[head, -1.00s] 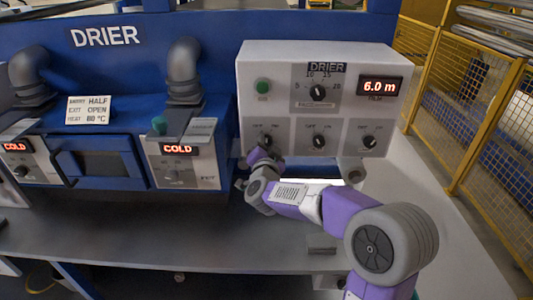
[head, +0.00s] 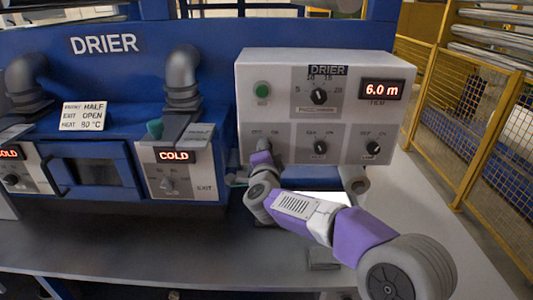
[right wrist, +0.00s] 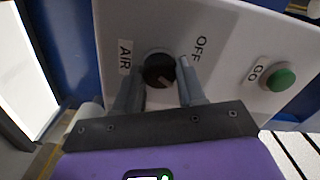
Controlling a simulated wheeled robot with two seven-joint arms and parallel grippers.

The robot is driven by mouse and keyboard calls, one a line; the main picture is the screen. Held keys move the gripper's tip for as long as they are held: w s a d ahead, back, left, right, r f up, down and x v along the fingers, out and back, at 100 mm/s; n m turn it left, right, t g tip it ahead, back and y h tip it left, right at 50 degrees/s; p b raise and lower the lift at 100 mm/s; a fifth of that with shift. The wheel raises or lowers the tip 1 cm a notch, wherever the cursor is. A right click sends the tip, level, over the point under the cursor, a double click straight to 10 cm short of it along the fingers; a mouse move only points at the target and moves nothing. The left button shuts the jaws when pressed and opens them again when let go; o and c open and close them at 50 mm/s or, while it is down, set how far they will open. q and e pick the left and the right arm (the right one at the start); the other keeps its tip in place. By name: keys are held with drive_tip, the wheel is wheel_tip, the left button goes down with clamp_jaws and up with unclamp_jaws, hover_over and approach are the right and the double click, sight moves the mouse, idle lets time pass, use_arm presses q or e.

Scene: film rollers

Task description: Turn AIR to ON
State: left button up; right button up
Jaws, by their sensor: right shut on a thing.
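The AIR knob (right wrist: 158,70) is a round black dial on the white drier panel, with the AIR label on one side and OFF beside it. The fingers of my right gripper (right wrist: 159,88) are on either side of the knob, shut on it. A pale mark shows on the knob; I cannot tell its exact setting, and the ON label is hidden in the right wrist view. In the head view my right gripper (head: 263,150) is at the panel's lower left dial and covers most of it. My left gripper is not in view.
The drier panel (head: 222,70) also carries a green GO button (head: 262,89), an upper dial (head: 319,97), two more lower dials (head: 320,147) and a red 6.0 m display (head: 381,90). A COLD display (head: 174,156) is at left. A yellow mesh fence (head: 450,110) stands at right.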

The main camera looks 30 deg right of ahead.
drive_tip(key=o, duration=1.1)
drive_tip(key=shift+c, duration=0.2)
drive_tip(key=v, duration=0.7)
drive_tip(key=shift+s+a+p, duration=0.2)
drive_tip(key=shift+s+p, duration=0.05)
drive_tip(key=shift+p, duration=0.05)
